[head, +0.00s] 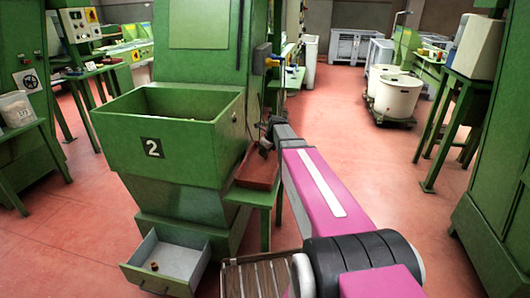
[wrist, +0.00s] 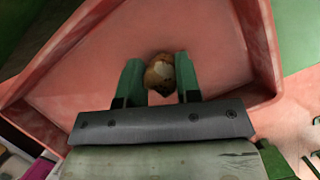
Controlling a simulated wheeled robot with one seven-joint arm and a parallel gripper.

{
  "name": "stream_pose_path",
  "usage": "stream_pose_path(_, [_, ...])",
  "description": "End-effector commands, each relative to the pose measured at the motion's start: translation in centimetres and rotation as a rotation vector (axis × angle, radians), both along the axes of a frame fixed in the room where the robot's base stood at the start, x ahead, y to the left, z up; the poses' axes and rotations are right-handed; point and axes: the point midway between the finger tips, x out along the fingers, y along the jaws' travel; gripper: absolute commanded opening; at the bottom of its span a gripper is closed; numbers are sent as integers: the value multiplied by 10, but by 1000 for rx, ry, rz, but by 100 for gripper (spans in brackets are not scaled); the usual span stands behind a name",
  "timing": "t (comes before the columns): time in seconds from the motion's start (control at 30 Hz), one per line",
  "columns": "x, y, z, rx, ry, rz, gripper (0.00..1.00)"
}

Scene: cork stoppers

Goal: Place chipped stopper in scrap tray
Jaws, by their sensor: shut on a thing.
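The chipped stopper (wrist: 160,72) is brown cork with a pale broken patch. In the wrist view it sits between the two green fingers of my gripper (wrist: 160,82), which is shut on it. Below and around it is a shallow red tray (wrist: 75,75) with raised walls; whether the stopper touches its floor I cannot tell. In the head view a reddish-brown tray (head: 254,174) stands on a green ledge at the machine's right side, with my gripper (head: 264,147) over its far end. The stopper is not distinguishable there. No label marks either tray as scrap.
A green machine marked 2 has a hopper (head: 215,135) left of the tray. A slatted crate (head: 255,278) stands near my arm. White bins (head: 398,96) stand at the back right; red floor between is clear.

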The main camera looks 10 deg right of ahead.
Motion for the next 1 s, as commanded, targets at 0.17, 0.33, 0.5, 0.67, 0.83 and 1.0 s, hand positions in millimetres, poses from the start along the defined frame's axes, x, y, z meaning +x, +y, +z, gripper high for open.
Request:
stream_pose_path(0.17, [0, 0, -2, 0, 0, 0, 48])
stream_pose_path(0.33, [0, 0, -2, 0, 0, 0, 57])
stream_pose_path(0.5, [0, 0, -1, 0, 0, 0, 57])
stream_pose_path(0.67, [-3, -3, 10, -1, -2, -1, 57])
stream_pose_path(0.83, [-12, -11, 38, 0, -3, -1, 57])
stream_pose_path(1.0, [-20, -19, 68, -1, -2, -1, 57])
